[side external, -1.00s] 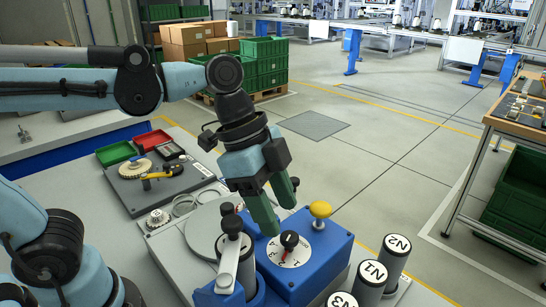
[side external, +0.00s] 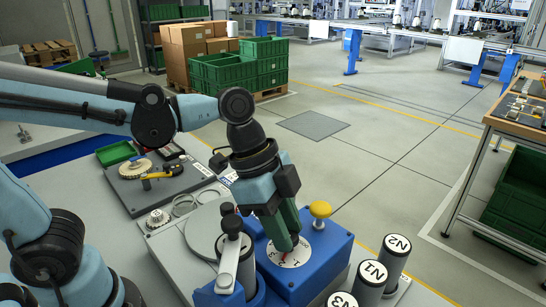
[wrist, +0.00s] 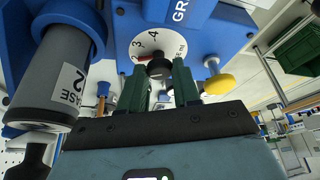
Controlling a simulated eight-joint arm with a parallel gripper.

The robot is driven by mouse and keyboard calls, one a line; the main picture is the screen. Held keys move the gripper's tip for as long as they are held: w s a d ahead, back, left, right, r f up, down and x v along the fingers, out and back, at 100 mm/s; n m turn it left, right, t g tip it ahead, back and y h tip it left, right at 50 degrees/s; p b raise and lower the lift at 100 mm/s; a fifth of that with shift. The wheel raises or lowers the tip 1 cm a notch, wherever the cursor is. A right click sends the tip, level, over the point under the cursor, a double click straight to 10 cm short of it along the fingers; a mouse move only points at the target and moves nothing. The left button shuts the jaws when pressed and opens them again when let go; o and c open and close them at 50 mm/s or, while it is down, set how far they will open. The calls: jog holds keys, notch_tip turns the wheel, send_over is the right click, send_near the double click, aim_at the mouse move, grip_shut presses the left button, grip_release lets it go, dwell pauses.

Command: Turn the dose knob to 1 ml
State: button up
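The dose knob (wrist: 159,68) is black and sits at the centre of a white dial (wrist: 150,45) in the wrist view. The numerals 3 and 4 show there, with a small red mark by the knob. I cannot tell the setting. In the side view the dial (side external: 290,257) lies on top of the blue housing, and the knob is mostly hidden by my gripper. My gripper (wrist: 158,65) has its green fingers apart, one on each side of the knob, with narrow gaps showing. The gripper (side external: 289,243) points down at the dial in the side view.
A yellow-topped button (side external: 320,210) stands right behind the dial on the blue housing (side external: 335,245). A grey cylinder with a black-knobbed lever (side external: 231,222) stands close on the left. Labelled vials (side external: 373,272) stand at front right.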

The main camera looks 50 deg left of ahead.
jog(key=c, duration=0.3)
jog(key=shift+s+n, duration=0.1)
jog(key=shift+n, duration=0.2)
jog(key=n+t+y, duration=0.1)
jog(key=n, duration=0.3)
jog(key=shift+s+d, duration=0.1)
jog(key=shift+d, duration=0.05)
jog(key=shift+d+n+t+y, duration=0.1)
jog(key=shift+n+t+y, duration=0.25)
jog(key=shift+n, duration=0.75)
jog(key=shift+n+t+y, duration=0.35)
jog(key=shift+n, duration=0.75)
jog(key=o, duration=1.1)
jog(key=shift+c, duration=0.2)
